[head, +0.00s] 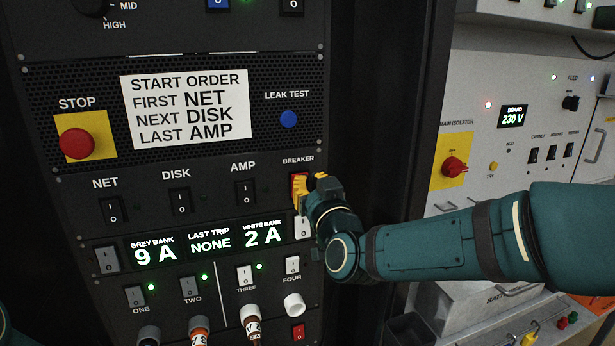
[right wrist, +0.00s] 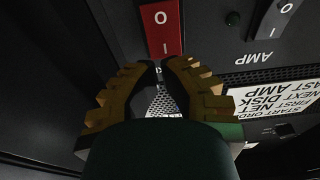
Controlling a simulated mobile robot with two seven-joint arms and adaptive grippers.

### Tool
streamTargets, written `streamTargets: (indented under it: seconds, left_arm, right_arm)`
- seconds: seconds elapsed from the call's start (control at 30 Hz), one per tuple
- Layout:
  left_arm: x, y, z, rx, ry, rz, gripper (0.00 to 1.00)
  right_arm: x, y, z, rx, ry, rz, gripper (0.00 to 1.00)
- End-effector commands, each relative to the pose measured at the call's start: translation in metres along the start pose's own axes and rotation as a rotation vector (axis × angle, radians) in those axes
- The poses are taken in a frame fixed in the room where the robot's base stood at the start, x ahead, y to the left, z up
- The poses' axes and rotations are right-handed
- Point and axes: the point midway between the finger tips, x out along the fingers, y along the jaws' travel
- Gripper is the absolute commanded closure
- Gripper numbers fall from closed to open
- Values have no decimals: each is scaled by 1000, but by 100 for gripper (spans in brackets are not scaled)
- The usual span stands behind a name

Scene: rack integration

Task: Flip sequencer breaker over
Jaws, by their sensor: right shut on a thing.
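The sequencer's breaker, a red rocker marked O and I, is at the right of the NET, DISK and AMP row under its BREAKER label (head: 298,159). In the head view it is mostly hidden behind my right gripper (head: 308,184). In the right wrist view the red breaker (right wrist: 161,28) shows upside down, just beyond the yellow fingertips (right wrist: 163,66). My right gripper is shut on the breaker, its fingertips close together at the rocker's end. The contact itself is hard to see. My left gripper is out of view.
Black NET (head: 112,211), DISK (head: 180,202) and AMP (head: 245,193) rockers sit left of the breaker. A red STOP button (head: 76,144) and blue LEAK TEST button (head: 289,119) are above. A light rocker (head: 303,227) lies just below the gripper. Plugged cables hang lower down.

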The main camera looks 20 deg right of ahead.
Motion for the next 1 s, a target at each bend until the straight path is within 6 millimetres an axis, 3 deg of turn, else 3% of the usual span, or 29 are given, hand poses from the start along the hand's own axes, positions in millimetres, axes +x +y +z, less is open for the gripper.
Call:
streamTargets:
  seconds: [0.2,0.63,0.83,1.0]
  left_arm:
    - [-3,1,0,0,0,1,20]
    - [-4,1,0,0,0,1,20]
    - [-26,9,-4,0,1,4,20]
    - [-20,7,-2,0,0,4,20]
  right_arm:
    - [18,0,0,0,-1,1,100]
    - [20,0,-1,0,-4,1,100]
    - [29,0,-7,1,-73,2,100]
    - [28,0,-1,0,-72,2,100]
